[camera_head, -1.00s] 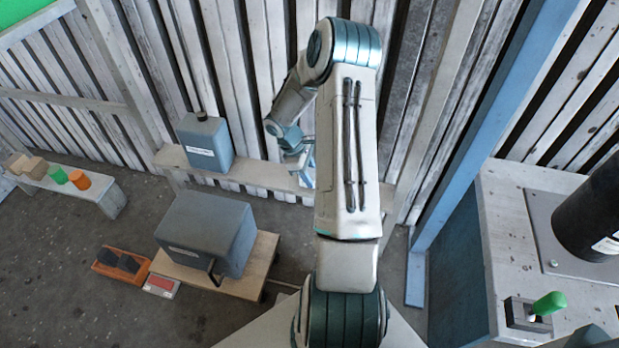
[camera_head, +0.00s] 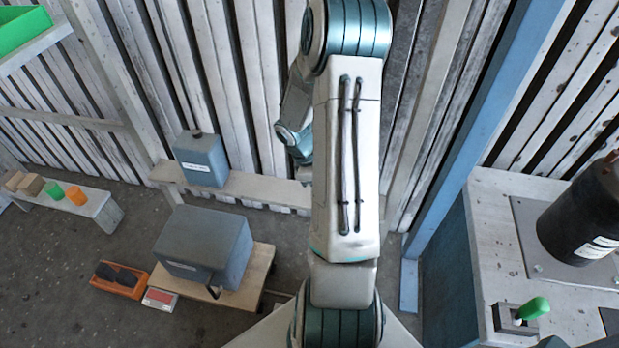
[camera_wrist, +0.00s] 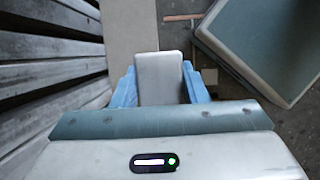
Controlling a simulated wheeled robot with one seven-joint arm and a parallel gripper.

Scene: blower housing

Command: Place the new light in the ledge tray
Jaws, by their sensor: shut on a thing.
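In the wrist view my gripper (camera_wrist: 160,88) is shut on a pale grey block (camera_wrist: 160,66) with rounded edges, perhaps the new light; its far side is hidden. In the head view my arm hides the fingers and the block. A pale ledge (camera_head: 245,186) runs along the slatted wall and also shows below the fingers in the wrist view (camera_wrist: 128,32). A green tray (camera_head: 24,34) stands on a high shelf at the upper left, its inside out of view. I cannot tell whether it is the ledge tray.
A blue-grey box (camera_head: 203,160) stands on the ledge. A larger grey housing (camera_head: 205,245) sits on a wooden platform, beside an orange bin (camera_head: 119,282). A low bench (camera_head: 93,203) holds small blocks and cups. A black cylinder (camera_head: 580,215) and green-handled lever (camera_head: 533,308) are at right.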

